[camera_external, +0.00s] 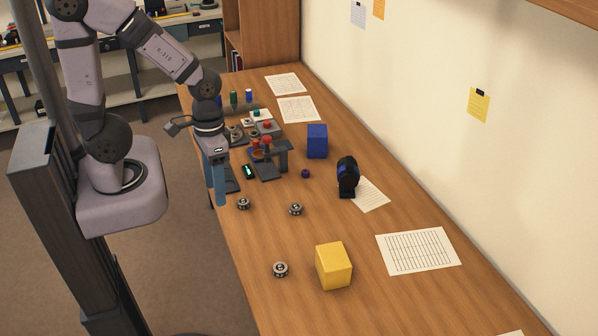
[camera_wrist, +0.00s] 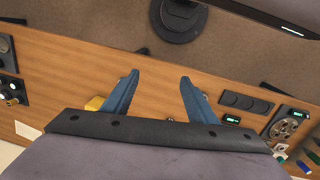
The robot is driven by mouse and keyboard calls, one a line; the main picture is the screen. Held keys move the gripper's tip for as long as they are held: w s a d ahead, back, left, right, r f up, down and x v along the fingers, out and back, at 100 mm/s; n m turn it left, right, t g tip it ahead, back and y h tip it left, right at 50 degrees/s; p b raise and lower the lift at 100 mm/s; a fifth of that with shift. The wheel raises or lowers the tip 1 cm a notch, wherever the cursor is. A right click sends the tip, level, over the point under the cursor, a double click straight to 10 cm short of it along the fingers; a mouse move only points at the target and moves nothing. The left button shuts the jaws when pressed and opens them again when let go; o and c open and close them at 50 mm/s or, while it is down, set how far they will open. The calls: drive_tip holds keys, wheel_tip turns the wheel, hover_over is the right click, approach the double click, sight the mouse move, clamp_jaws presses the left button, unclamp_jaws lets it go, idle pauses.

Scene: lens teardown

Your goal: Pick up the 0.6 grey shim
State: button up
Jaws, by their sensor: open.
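My gripper (camera_external: 216,188) hangs by the near left edge of the table, its blue fingers pointing down. In the wrist view my gripper (camera_wrist: 160,77) has its two blue fingers wide apart with nothing between them. I cannot pick out a shim marked 0.6 in either view; labels are too small to read. A dark tray with round slots (camera_wrist: 247,103) lies right of the fingers in the wrist view. Beyond it is a holder with grey round parts (camera_wrist: 288,124), which may include shims. In the external view my gripper partly hides a dark tray (camera_external: 232,180).
Several small metal round parts (camera_external: 296,209) lie on the table (camera_external: 310,240). A yellow block (camera_external: 333,266), a blue block (camera_external: 317,141) and a black lens-like part (camera_external: 347,177) stand farther right. A small stand (camera_external: 283,157) and a lit readout (camera_external: 248,171) are near my gripper.

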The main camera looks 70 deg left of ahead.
drive_tip(key=w+a+r+m+p, duration=0.1)
drive_tip(key=a+r+p, duration=0.35)
drive_tip(key=r, duration=0.25)
drive_tip(key=m+t+h+b, duration=0.1)
drive_tip(key=m+t+b, duration=0.2)
drive_tip(key=m+b, duration=1.2)
approach(295, 207)
drive_tip(key=n+b, duration=0.6)
drive_tip(key=shift+p+x, duration=0.9)
drive_tip(key=shift+x, duration=3.2)
drive_tip(key=shift+w+a, duration=0.1)
drive_tip(key=c, duration=1.2)
